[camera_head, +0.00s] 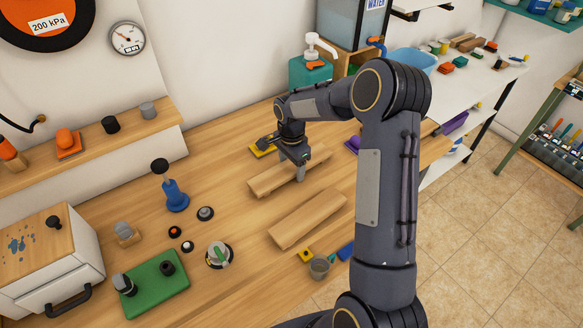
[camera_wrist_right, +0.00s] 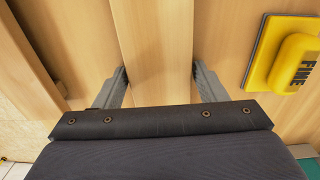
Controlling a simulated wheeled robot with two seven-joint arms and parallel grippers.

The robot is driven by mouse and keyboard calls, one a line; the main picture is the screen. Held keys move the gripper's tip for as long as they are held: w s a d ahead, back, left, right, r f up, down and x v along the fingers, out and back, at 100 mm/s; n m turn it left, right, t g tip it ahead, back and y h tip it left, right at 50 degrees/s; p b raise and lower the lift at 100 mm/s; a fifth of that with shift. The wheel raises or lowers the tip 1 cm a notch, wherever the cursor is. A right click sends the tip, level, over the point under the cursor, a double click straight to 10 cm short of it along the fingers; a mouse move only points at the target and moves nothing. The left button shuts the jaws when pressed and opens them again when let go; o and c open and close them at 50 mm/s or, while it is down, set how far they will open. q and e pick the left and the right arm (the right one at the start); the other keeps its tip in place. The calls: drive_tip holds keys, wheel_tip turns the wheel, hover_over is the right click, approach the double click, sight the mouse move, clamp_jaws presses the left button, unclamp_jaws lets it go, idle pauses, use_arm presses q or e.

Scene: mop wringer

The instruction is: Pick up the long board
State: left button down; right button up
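Two light wooden boards lie on the wooden workbench. The farther board (camera_head: 268,182) looks the longer one, and my right gripper (camera_head: 301,172) is down over it. In the right wrist view this board (camera_wrist_right: 155,50) runs between the two fingers of my right gripper (camera_wrist_right: 160,80). The fingers stand one on each side, close to its edges, and no firm grip shows. The nearer board (camera_head: 308,218) lies parallel to it, and it also shows at the left of the right wrist view (camera_wrist_right: 30,65). My left gripper is not in view.
A yellow block marked FINE (camera_wrist_right: 294,55) lies beside the farther board.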

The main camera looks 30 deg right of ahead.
sight(291, 166)
drive_tip(key=c, duration=0.7)
drive_tip(key=shift+r, duration=0.1)
drive_tip(key=shift+w+r, duration=0.1)
drive_tip(key=shift+r, duration=0.35)
wheel_tip(291, 166, up, 2)
drive_tip(key=shift+r+b, duration=0.2)
drive_tip(key=shift+b, duration=0.1)
drive_tip(key=s+a+r+b, duration=0.1)
drive_tip(key=s+r, duration=0.3)
drive_tip(key=s, duration=0.3)
drive_tip(key=s+a+r+b, duration=0.1)
drive_tip(key=s+r+b, duration=0.1)
drive_tip(key=s+r, duration=0.3)
drive_tip(key=shift+s+a+r, duration=0.15)
drive_tip(key=shift+s+r, duration=0.1)
drive_tip(key=shift+s, duration=0.8)
